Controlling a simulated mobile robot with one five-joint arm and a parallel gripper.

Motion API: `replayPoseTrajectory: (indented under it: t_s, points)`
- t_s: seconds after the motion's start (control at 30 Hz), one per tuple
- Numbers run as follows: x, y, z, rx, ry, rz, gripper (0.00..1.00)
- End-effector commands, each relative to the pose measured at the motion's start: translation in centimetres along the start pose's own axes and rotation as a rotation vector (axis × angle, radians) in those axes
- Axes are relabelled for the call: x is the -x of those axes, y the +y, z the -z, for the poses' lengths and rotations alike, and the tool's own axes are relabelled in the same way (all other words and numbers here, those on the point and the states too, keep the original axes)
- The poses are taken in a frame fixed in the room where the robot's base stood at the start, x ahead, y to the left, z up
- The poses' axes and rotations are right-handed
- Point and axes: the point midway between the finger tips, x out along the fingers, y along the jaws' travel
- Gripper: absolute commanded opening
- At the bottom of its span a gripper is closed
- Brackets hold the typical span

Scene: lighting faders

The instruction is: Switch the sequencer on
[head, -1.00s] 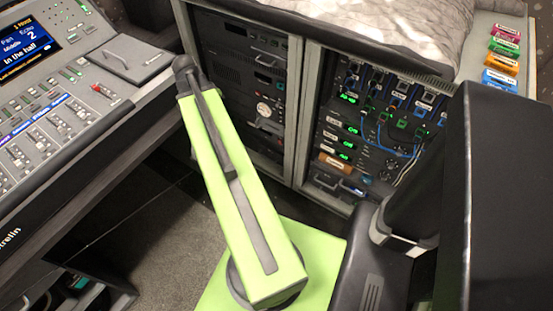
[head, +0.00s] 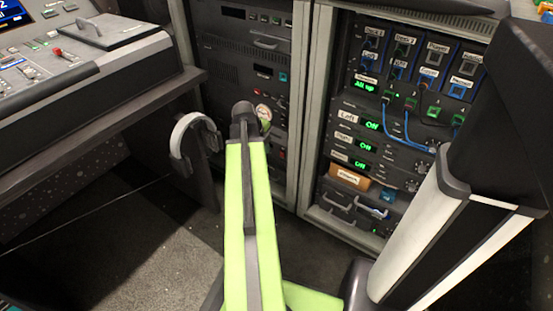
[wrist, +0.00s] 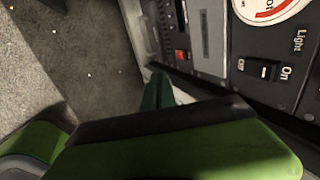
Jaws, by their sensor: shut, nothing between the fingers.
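No label reading sequencer is legible, so I cannot tell which control belongs to it. The wrist view shows a dark panel with a black rocker switch (wrist: 262,69) between "Off" and "On" labels, beside a "Light" label (wrist: 300,40). Its position is unclear. A round red-marked gauge (wrist: 268,8) is above it. A small red switch (wrist: 181,55) is on the neighbouring panel to the left. My gripper (wrist: 158,92) shows as a dark green tip left of the rocker switch, shut and empty. In the head view my arm hides it. The gauge (head: 264,113) shows just beyond my arm.
Open floor (head: 150,235) lies below the desk.

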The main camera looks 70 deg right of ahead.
Motion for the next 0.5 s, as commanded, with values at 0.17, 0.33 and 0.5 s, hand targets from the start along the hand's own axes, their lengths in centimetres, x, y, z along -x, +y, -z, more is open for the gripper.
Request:
replayPoseTrajectory:
  t_s: [0.17,0.33,0.5]
  points:
    - [-0.2,-0.1,0.1,-0.001,0.001,-0.001,0.0]
    - [-1.9,0.1,0.1,-0.001,0.002,-0.001,0.0]
    - [-5.2,0.2,0.1,0.0,0.002,0.0,0.0]
